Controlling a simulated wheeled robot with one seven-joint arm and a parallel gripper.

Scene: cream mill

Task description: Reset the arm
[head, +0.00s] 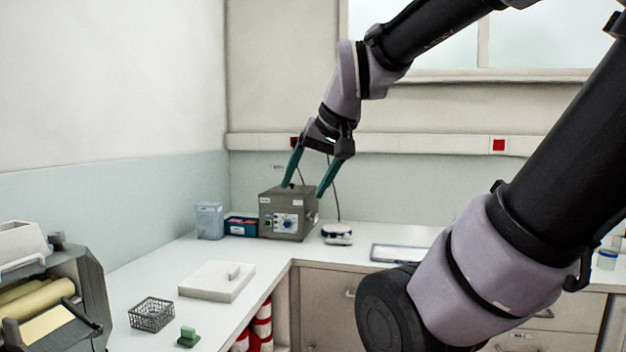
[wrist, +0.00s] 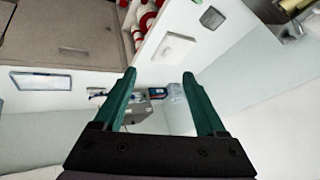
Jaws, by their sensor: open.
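My gripper (head: 303,188) has two green fingers spread apart with nothing between them. In the head view it hangs from my raised arm, in line with the grey control box (head: 287,213) on the back counter. The gap between fingertips and box is hard to judge in the head view.
A white slab (head: 217,281), a wire basket (head: 151,314) and a green block (head: 188,337) lie on the left counter. A blue box (head: 241,226), a clear container (head: 209,220) and a round white-and-blue device (head: 337,234) stand near the control box. A machine (head: 55,290) fills the lower left.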

